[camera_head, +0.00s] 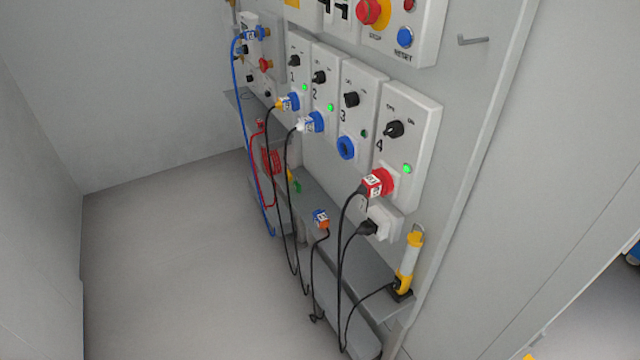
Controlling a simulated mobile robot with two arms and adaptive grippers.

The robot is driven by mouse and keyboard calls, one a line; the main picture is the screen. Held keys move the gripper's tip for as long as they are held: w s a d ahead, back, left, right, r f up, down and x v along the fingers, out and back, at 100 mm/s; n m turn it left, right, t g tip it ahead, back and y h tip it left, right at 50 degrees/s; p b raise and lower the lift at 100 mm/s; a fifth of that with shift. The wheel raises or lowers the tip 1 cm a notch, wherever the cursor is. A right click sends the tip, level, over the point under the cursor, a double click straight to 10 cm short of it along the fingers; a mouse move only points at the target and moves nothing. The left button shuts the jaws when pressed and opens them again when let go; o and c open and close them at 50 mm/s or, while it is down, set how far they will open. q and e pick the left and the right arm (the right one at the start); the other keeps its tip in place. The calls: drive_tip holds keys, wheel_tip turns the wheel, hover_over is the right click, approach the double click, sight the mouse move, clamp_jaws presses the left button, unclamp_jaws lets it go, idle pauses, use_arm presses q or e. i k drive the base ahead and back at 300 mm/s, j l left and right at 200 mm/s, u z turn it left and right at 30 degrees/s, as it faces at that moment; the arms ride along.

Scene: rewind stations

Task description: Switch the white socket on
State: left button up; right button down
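The white socket (384,222) is a small white box low on the wall panel, just below the unit marked 4 (423,125). A black plug (367,228) sits at its left side, with a black cable hanging down from it. I cannot make out a switch or a lamp on the white socket, as it is small and seen at a steep angle. Neither of my grippers is in view.
Units 1 (298,70), 2 (325,85) and 3 (355,110) stand left of unit 4, which holds a red plug (376,184). A yellow lamp (408,262) stands at the right end of the shelf (375,272). Cables hang over its front. The floor (170,270) is clear.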

sight(363, 204)
drive_tip(key=i+j+z, duration=0.1)
drive_tip(key=j, duration=0.3)
drive_tip(key=i+j+z, duration=0.1)
drive_tip(key=j, duration=0.35)
drive_tip(key=i+j, duration=0.2)
drive_tip(key=j, duration=0.2)
drive_tip(key=i+j+z, duration=0.15)
drive_tip(key=j, duration=0.3)
drive_tip(key=i+j+z, duration=0.1)
drive_tip(key=j, duration=0.3)
